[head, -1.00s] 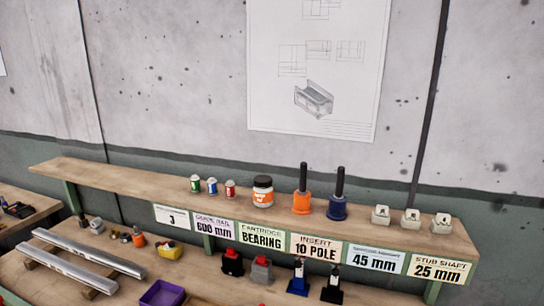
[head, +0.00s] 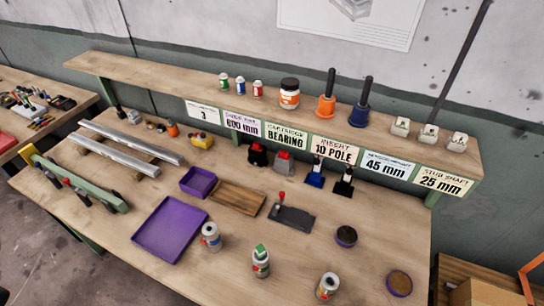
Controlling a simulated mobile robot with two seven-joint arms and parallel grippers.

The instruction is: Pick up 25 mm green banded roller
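Three small banded cylinders stand in a row on the upper shelf: a green one (head: 224,79) at the left, a blue one (head: 240,83) in the middle and a red one (head: 258,88) at the right. On the bench, a larger grey-white cylinder (head: 261,265) with a green piece on top stands near the front. Similar cylinders stand to its left (head: 211,238) and right (head: 327,287). Size marks on these cylinders are too small to read, so I cannot tell which is the 25 mm roller. Neither gripper shows.
A purple tray (head: 170,230), a smaller purple bin (head: 198,182) and a dark plate with a red knob (head: 291,217) lie on the bench (head: 370,255). Two metal rails (head: 120,150) lie at the left. Two round dark-rimmed dishes (head: 346,236) (head: 400,283) sit at the right.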

